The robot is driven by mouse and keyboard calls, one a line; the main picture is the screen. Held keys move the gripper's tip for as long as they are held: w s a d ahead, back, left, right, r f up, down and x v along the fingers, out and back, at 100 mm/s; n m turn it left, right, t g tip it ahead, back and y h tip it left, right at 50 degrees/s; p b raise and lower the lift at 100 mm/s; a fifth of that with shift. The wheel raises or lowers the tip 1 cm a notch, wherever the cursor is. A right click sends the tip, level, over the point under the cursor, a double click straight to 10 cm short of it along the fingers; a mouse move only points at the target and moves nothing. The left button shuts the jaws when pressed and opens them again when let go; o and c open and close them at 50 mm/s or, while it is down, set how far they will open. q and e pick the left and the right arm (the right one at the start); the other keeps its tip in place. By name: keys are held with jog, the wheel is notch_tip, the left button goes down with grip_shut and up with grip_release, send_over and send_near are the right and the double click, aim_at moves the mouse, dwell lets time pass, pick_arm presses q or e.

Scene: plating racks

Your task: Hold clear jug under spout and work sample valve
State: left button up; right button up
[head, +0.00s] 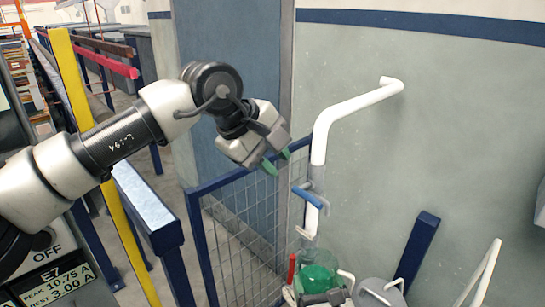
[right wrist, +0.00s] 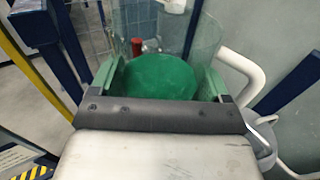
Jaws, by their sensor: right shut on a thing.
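A white pipe (head: 319,145) comes out of the wall and bends down to a spout, with a blue valve handle (head: 307,197) on it. My left gripper (head: 277,161) is open and empty, above and left of the handle and apart from it. The clear jug (right wrist: 206,38) is below the spout, with a round green surface inside; I cannot tell whether it is liquid. The spout's lower end looks over or within the jug's mouth. My right gripper (right wrist: 160,80) is shut on the jug, its green fingertips on either side. In the head view the jug (head: 311,250) is partly hidden.
A blue-framed mesh fence (head: 240,225) stands left of the pipe. A red object (head: 292,268) is beside the jug. A grey round-topped thing (head: 378,292) and white bent pipes (head: 487,270) are at the lower right. A yellow post (head: 83,105) stands at left.

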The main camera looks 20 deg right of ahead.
jog(key=s+a, duration=0.4)
jog(key=a, duration=0.2)
jog(key=shift+s, duration=0.3)
jog(key=shift+a, duration=0.1)
dwell(0.6)
